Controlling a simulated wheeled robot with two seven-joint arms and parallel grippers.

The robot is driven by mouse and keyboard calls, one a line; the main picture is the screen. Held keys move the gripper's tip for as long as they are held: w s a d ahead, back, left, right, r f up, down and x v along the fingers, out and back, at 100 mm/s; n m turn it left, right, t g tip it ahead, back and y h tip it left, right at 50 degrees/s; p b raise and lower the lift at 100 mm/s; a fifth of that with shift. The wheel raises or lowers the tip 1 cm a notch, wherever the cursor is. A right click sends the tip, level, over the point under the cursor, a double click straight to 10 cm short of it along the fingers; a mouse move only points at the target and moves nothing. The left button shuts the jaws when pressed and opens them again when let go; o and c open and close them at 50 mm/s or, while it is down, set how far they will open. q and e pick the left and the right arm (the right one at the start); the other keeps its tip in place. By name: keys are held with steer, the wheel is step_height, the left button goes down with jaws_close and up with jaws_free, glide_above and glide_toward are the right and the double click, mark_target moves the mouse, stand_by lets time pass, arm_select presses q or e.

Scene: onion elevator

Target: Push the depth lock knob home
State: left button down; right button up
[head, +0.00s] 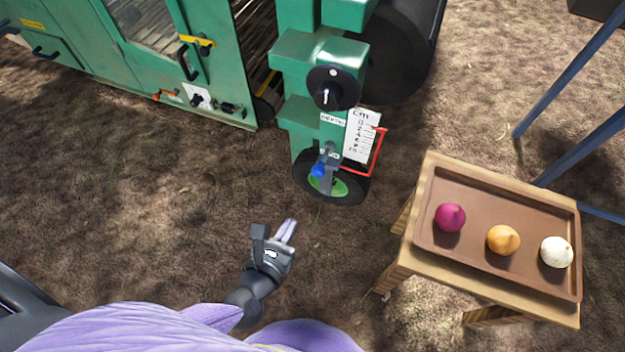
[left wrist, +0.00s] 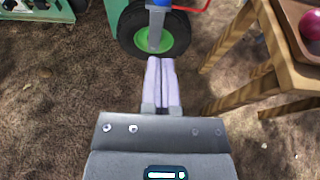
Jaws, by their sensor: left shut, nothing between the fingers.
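The green machine's depth unit has a black round dial (head: 333,88) with a white pointer, above a white cm scale (head: 361,136). Below the dial, a blue knob (head: 318,170), which appears to be the depth lock knob, sits on a grey bracket just above the small wheel (head: 349,189). The blue knob shows only partly at the top edge of the left wrist view (left wrist: 159,3). My left gripper (head: 288,229) is shut and empty, below and left of the wheel, apart from the knob. Its pale fingers (left wrist: 161,70) point toward the wheel. My right gripper is out of view.
A wooden stand (head: 408,238) with a brown tray (head: 460,262) holding a purple, an orange and a white onion is at the right. A red bracket (head: 378,152) projects beside the scale. Bare soil lies between my gripper and the wheel.

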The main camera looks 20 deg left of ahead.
mark_target(316, 172)
arm_select(q)
steer(key=b+x, duration=0.1)
steer(key=x, duration=0.3)
steer(key=b+x, duration=0.1)
steer(key=x, duration=0.3)
steer(key=r+b+x, duration=0.1)
steer(key=x, duration=0.3)
steer(key=shift+w+b, duration=0.35)
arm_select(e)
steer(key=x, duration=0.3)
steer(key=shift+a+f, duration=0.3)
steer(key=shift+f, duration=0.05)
arm_select(q)
steer(key=shift+w, duration=0.1)
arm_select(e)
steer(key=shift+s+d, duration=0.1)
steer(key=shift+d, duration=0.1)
arm_select(q)
steer(key=x, duration=0.3)
steer(key=shift+w+r+b, duration=0.25)
steer(key=shift+r+b, duration=0.05)
steer(key=shift+r, duration=0.05)
steer(key=shift+w+a+r, duration=0.1)
steer(key=shift+r, duration=0.1)
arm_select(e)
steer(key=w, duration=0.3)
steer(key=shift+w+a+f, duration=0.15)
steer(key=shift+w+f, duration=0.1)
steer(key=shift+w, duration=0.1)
